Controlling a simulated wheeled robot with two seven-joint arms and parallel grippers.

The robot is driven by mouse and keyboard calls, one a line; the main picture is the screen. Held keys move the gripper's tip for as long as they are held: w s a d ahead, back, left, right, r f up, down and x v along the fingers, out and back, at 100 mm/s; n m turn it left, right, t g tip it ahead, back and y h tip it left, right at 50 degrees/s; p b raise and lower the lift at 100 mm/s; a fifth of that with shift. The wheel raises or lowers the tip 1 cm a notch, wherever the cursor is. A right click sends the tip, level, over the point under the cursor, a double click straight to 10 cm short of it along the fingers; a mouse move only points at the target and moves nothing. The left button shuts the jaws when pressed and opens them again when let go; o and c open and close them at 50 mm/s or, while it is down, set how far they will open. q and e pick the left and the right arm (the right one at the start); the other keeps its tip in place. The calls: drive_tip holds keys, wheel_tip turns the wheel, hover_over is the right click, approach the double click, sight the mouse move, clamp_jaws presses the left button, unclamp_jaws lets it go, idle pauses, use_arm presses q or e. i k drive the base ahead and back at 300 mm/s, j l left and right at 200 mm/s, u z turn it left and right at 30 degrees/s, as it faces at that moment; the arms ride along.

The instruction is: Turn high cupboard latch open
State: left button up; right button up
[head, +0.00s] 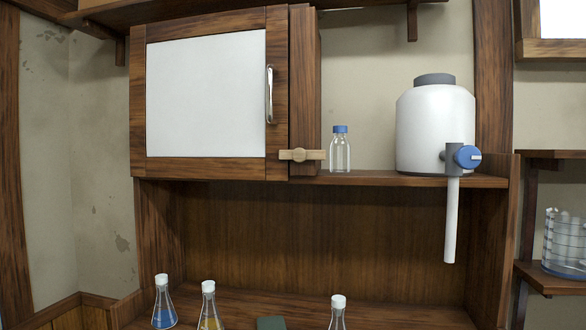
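The high cupboard (210,170) hangs at the upper left, with a wooden frame around a white door panel (205,95). Its door is shut. A metal handle (269,95) stands upright on the door's right side. The latch (302,155) is a pale wooden bar with a round pivot in its middle. It lies horizontal at the door's lower right corner, across the seam between door and cupboard side. Neither of my grippers shows in the head view.
A small clear bottle with a blue cap (340,150) stands on the shelf just right of the latch. A white tank (435,125) with a blue tap (466,157) stands further right. Several flasks, one with blue liquid (163,305), stand on the surface below.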

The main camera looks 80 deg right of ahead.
sight(298, 155)
drive_tip(key=z, duration=2.65)
